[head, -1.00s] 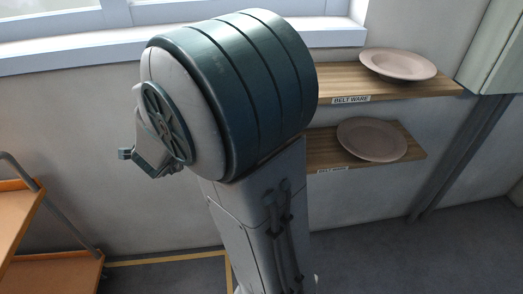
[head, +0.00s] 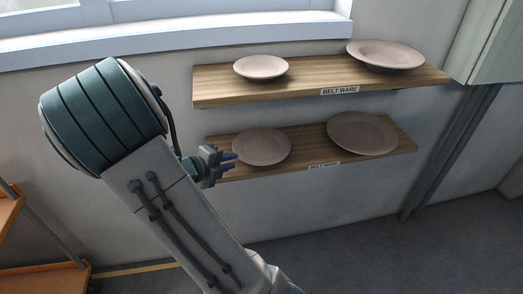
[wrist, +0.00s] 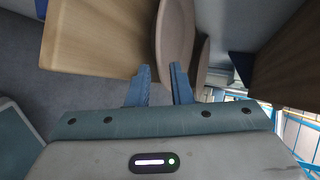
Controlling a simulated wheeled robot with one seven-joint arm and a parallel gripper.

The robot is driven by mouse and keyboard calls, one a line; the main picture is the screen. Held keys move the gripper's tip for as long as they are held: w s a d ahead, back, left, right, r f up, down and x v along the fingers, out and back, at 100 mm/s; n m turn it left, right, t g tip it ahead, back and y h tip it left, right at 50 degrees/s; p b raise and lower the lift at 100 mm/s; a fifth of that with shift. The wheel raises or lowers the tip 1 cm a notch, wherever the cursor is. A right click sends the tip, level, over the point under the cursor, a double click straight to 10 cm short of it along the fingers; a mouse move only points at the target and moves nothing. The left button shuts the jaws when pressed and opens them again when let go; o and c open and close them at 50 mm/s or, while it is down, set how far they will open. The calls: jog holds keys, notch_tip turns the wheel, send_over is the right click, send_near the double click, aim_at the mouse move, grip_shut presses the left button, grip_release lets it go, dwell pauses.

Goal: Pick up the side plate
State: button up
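The lower shelf holds a smaller round pinkish plate (head: 262,147), which looks like the side plate, lying flat at its left. My gripper (head: 229,161) is at that plate's left rim, in front of the shelf's left end. In the wrist view my gripper (wrist: 161,84) is open, with a gap between its two blue fingers. The near plate's rim (wrist: 174,35) is just ahead of the fingertips, in line with the gap. I cannot tell whether the fingers touch it.
A larger plate (head: 362,134) lies to the right on the lower shelf (head: 309,165). The upper shelf (head: 300,88) above holds a small dish (head: 260,67) and a wide bowl-like plate (head: 385,55). An orange cart (head: 10,212) stands at left. A cabinet (head: 492,45) is at right.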

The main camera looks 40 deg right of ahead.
aim_at(242, 158)
jog(key=x, duration=0.5)
jog(key=shift+d+f+b, duration=0.25)
jog(key=shift+d+b, duration=0.05)
jog(key=shift+d, duration=0.05)
grip_shut()
